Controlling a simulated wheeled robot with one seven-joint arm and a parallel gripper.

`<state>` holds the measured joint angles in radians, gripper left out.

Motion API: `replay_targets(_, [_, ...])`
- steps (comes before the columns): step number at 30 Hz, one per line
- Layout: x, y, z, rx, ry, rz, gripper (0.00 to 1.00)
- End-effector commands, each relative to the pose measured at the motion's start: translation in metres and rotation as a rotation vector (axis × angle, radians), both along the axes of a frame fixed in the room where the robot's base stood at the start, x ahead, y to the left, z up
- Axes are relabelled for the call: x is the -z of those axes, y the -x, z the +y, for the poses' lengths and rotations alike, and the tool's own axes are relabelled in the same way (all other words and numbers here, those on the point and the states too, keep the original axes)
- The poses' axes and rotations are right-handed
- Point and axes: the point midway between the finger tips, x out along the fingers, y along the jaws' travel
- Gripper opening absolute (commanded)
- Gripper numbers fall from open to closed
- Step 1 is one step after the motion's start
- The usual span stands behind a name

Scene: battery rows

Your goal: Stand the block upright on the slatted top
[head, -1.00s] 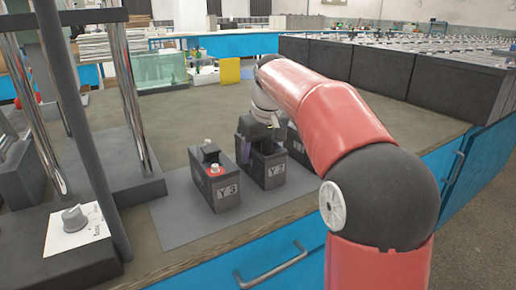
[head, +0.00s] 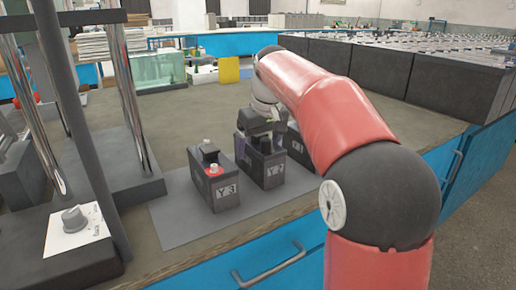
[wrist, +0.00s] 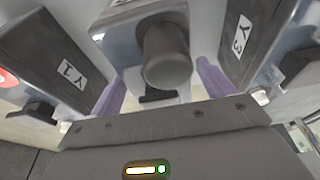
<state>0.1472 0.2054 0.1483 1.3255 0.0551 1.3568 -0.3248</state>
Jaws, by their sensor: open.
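Three dark block-shaped batteries stand upright in a row on a grey mat (head: 178,222). Y3 (head: 222,192) is nearest, Y2 (head: 272,171) is in the middle, and the farthest (head: 299,147) is partly behind my arm; its label reads Y1 in the wrist view (wrist: 45,55). My gripper (head: 258,143) points down over Y2. In the wrist view, its purple fingers are apart, on either side of Y2's top and its round grey terminal (wrist: 166,55). Whether they touch Y2 I cannot tell. I cannot make out a slatted top clearly.
Rows of dark batteries (head: 385,70) fill the bench's right side. A glass tank (head: 160,70) and yellow panel (head: 229,70) stand behind. Bare bench lies behind the mat.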

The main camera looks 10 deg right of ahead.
Motion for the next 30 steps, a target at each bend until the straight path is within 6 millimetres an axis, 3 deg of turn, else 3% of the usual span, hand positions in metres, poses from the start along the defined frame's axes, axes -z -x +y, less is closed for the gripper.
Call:
replay_targets(9, [-0.07, 0.017, -0.006, 0.001, 0.0, -0.004, 0.81])
replay_targets(15, [-0.095, 0.024, -0.008, 0.0, 0.0, -0.002, 0.81])
replay_targets(25, [-0.101, 0.029, -0.008, 0.002, 0.001, -0.001, 0.81])
replay_targets(30, [-0.095, 0.06, -0.002, 0.039, 0.013, -0.025, 0.81])
